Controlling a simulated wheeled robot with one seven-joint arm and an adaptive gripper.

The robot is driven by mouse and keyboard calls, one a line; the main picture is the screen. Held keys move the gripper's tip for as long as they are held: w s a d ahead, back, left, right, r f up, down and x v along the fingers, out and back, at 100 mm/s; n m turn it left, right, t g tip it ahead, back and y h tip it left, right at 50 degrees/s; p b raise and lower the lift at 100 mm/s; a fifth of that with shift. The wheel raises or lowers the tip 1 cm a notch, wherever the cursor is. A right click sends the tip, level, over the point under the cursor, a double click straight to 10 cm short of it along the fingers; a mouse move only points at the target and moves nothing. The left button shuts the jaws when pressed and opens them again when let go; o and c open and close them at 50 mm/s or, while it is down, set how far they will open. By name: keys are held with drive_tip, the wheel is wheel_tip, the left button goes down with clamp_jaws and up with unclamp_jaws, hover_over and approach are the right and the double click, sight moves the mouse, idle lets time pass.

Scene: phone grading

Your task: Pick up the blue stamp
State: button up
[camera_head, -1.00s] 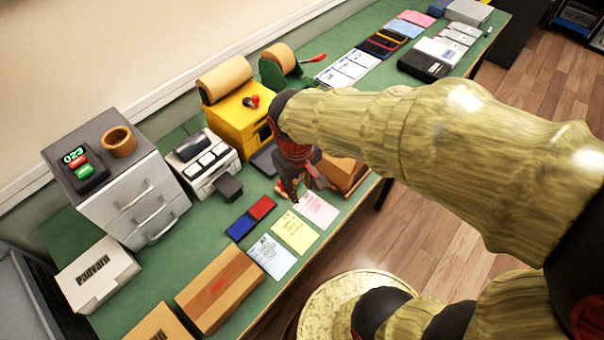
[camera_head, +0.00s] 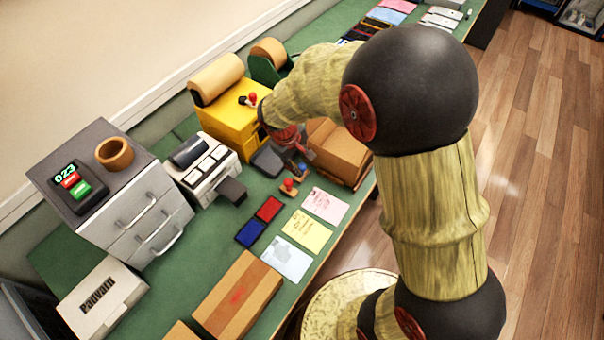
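The blue stamp (camera_head: 302,169) is a small piece with a blue knob, on the green table just below my gripper. A red-knobbed stamp (camera_head: 288,186) stands to its lower left. My gripper (camera_head: 298,160) hangs from my arm close above and behind the blue stamp. Its fingers are small and partly overlapped by the wrist, so I cannot tell if they touch the stamp or how wide they are. The red ink pad (camera_head: 269,209) and blue ink pad (camera_head: 250,233) lie to the lower left.
A cardboard box (camera_head: 338,150) stands close right of my gripper. The yellow machine (camera_head: 228,125) and a printer (camera_head: 202,165) are to the left. Pink, yellow and pale blue sheets (camera_head: 306,231) lie along the front edge. A long carton (camera_head: 238,296) lies nearer.

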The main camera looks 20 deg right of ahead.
sight(300, 166)
drive_tip(key=b+x, duration=0.1)
drive_tip(key=x, duration=0.2)
drive_tip(key=shift+w+f, duration=0.1)
drive_tip(key=shift+f, duration=0.2)
drive_tip(key=c, duration=0.3)
drive_tip(key=c, duration=0.4)
clamp_jaws()
